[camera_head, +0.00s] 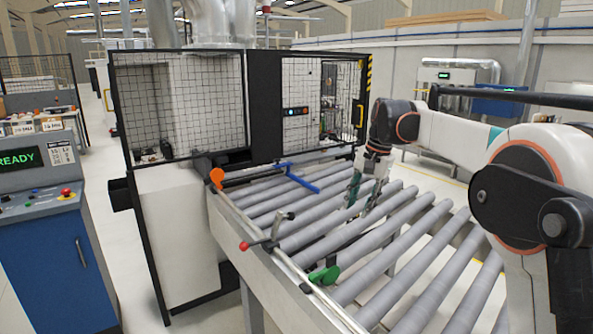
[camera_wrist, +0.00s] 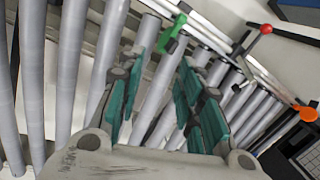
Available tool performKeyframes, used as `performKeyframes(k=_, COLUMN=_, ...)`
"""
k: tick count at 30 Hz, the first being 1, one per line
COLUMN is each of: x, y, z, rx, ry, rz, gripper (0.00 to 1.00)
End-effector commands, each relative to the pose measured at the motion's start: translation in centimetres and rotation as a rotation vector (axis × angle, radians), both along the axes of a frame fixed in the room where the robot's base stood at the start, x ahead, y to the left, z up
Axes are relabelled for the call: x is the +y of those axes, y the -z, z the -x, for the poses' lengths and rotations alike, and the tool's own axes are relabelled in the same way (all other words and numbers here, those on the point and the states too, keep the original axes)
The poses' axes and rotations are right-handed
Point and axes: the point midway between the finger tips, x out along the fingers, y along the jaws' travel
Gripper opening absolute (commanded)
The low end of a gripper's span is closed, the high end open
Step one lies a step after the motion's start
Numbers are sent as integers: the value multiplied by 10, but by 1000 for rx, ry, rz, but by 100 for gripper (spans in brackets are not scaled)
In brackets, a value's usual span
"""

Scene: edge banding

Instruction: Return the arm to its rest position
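My arm (camera_head: 455,138) reaches in from the right side of the head view, over the roller conveyor (camera_head: 345,255). My gripper (camera_head: 361,202) points down above the rollers near the machine's opening. In the wrist view my gripper (camera_wrist: 163,78) has its two green-padded fingers spread apart, with only grey rollers (camera_wrist: 160,88) showing between them. It is empty. The exact gap between the fingertips and the rollers is hard to judge.
A caged machine (camera_head: 262,110) stands behind the conveyor. A green handle (camera_head: 324,275), a red-knobbed lever (camera_head: 262,244), an orange knob (camera_head: 217,177) and a blue bar (camera_head: 297,178) lie along the conveyor. A blue control console (camera_head: 50,240) reads READY at left.

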Motion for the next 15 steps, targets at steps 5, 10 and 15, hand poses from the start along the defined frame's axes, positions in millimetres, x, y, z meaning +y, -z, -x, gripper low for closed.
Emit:
performKeyframes(k=5, x=-2, y=-16, z=50, rx=-85, ry=-72, rz=37, gripper=33)
performKeyframes(k=10, x=-5, y=-23, z=99, rx=-164, ry=-143, rz=78, gripper=33)
performKeyframes(k=15, x=-9, y=-20, z=151, rx=-242, ry=-216, rz=124, gripper=33)
